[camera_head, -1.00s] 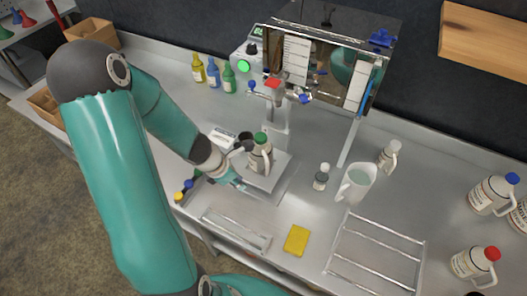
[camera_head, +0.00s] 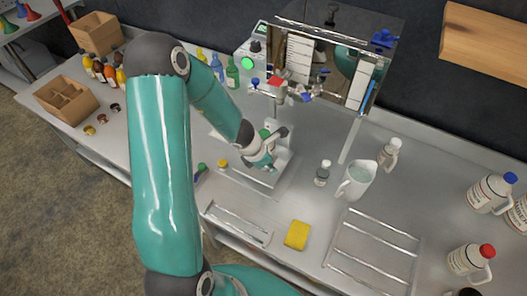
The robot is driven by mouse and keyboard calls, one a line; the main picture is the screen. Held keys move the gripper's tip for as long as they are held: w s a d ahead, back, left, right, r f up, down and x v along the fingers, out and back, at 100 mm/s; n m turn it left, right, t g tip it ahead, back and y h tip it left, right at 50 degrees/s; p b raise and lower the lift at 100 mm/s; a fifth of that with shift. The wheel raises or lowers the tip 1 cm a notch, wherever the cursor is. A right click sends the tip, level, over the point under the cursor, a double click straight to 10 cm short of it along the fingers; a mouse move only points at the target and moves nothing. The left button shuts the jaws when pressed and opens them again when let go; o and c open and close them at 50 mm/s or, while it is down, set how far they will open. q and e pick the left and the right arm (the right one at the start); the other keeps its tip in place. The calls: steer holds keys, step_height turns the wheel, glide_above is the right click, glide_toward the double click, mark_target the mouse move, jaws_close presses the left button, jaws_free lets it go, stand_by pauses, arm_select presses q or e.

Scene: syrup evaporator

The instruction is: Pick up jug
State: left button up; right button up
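My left gripper (camera_head: 266,150) is over the small platform (camera_head: 283,177) below the evaporator's spout. A jug with a green cap (camera_head: 265,133) stands there. The gripper and wrist cover most of the jug, so I cannot tell whether the fingers touch it or are closed. Other jugs are on the right of the counter: one with a blue cap (camera_head: 490,193) and one with a red cap (camera_head: 470,262). My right gripper is not in view.
A white pitcher (camera_head: 357,181) and small bottles stand right of the platform. A yellow sponge (camera_head: 297,235) and a wire rack (camera_head: 372,255) lie in front. The evaporator (camera_head: 325,65) stands behind. A divided cardboard box (camera_head: 66,97) is at left.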

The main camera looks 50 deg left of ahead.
arm_select(q)
jaws_close()
steer(key=shift+r, duration=0.15)
stand_by(0.4)
step_height(320, 180, up, 3)
steer(key=p, duration=0.3)
steer(key=shift+r+p, duration=0.2)
steer(key=shift+p, duration=0.1)
steer(key=s+a+r+b, duration=0.1)
steer(key=s+a, duration=0.1)
steer(key=s, duration=0.6)
steer(key=s+a+r+b, duration=0.1)
steer(key=s+a+r, duration=0.1)
steer(key=s, duration=0.7)
steer(key=shift+s+a, duration=0.15)
steer(key=shift+a, duration=0.35)
